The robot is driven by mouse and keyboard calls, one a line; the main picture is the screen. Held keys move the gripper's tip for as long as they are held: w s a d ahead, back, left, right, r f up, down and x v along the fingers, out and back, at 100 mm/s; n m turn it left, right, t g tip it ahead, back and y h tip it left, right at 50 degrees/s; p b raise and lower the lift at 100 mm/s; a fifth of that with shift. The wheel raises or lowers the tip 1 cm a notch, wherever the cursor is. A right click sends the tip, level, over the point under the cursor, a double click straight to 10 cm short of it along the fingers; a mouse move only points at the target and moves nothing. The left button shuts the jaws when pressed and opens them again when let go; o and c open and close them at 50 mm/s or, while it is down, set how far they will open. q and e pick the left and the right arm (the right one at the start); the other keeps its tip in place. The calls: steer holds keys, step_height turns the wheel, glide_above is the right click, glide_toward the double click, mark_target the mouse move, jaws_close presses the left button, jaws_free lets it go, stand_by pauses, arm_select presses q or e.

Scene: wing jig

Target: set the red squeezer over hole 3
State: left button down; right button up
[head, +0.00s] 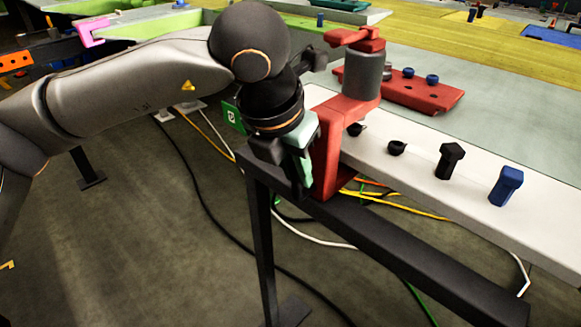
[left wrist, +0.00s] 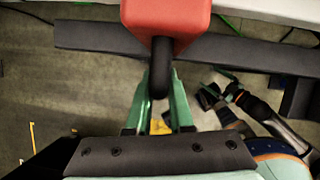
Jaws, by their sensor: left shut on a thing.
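The red squeezer (head: 333,148) is a red C-shaped frame with a grey cylinder and a red top part. It stands upright at the near edge of the pale spar (head: 440,200), its upper part above the surface and its lower part in front of the edge. My left gripper (head: 303,150) is shut on its near side. In the left wrist view the green fingers (left wrist: 158,100) close on a black handle (left wrist: 161,68) below the red body (left wrist: 168,18). Which hole lies under the squeezer is hidden. My right gripper (left wrist: 230,95) appears small and unclear.
Along the spar stand a black collar (head: 356,129), another black collar (head: 397,148), a black fastener (head: 450,160) and a blue fastener (head: 505,185). A red plate (head: 410,92) with blue knobs lies behind. A dark beam (head: 400,255) runs below the front edge; cables lie on the floor.

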arm_select(q)
steer(key=c, duration=0.8)
jaws_free()
steer(key=v, duration=1.2)
steer(key=shift+r, duration=0.25)
steer(key=shift+s, duration=0.1)
